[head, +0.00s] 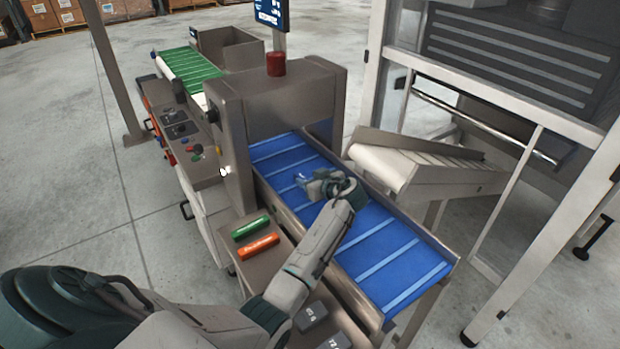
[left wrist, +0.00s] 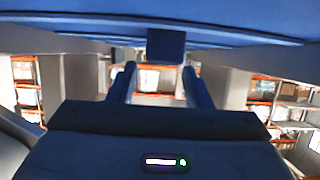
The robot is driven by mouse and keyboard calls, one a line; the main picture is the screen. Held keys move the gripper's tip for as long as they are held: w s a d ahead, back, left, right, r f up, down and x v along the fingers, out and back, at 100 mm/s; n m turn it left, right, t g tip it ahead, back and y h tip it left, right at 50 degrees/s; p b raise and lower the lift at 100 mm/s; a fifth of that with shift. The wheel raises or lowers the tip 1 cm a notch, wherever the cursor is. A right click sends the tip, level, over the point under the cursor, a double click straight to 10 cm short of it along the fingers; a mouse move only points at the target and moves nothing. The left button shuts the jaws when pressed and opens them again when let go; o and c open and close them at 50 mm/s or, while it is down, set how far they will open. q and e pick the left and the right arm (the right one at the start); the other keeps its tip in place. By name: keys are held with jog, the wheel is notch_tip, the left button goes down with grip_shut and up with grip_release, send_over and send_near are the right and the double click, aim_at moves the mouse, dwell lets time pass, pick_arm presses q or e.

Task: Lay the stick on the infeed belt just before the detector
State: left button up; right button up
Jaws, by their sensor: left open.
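The infeed belt (head: 385,262) is blue with lighter cross bars and runs into the grey arch of the detector (head: 285,95). My left gripper (head: 306,182) is low over the belt, a short way before the arch opening. In the left wrist view its two fingers (left wrist: 158,85) are apart. A small blue block-like end (left wrist: 166,46), seemingly the stick seen end-on, is between and beyond the fingers, against the belt surface. In the head view my gripper mostly hides it. My right gripper is not in view.
A green stick (head: 250,227) and an orange stick (head: 258,247) lie on the side shelf left of the belt. A red beacon (head: 276,64) tops the detector. A sloped roller chute (head: 385,168) stands right of the belt. A green outfeed belt (head: 190,68) lies beyond.

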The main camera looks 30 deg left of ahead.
pick_arm(q)
jog(key=shift+s+p, duration=0.1)
jog(key=shift+p, duration=0.3)
jog(key=b+v, duration=0.2)
jog(key=v, duration=0.9)
jog(key=shift+w+r, duration=0.2)
jog(key=shift+s+d+r, duration=0.25)
jog(key=shift+d+r, duration=0.05)
jog(key=shift+d, duration=0.15)
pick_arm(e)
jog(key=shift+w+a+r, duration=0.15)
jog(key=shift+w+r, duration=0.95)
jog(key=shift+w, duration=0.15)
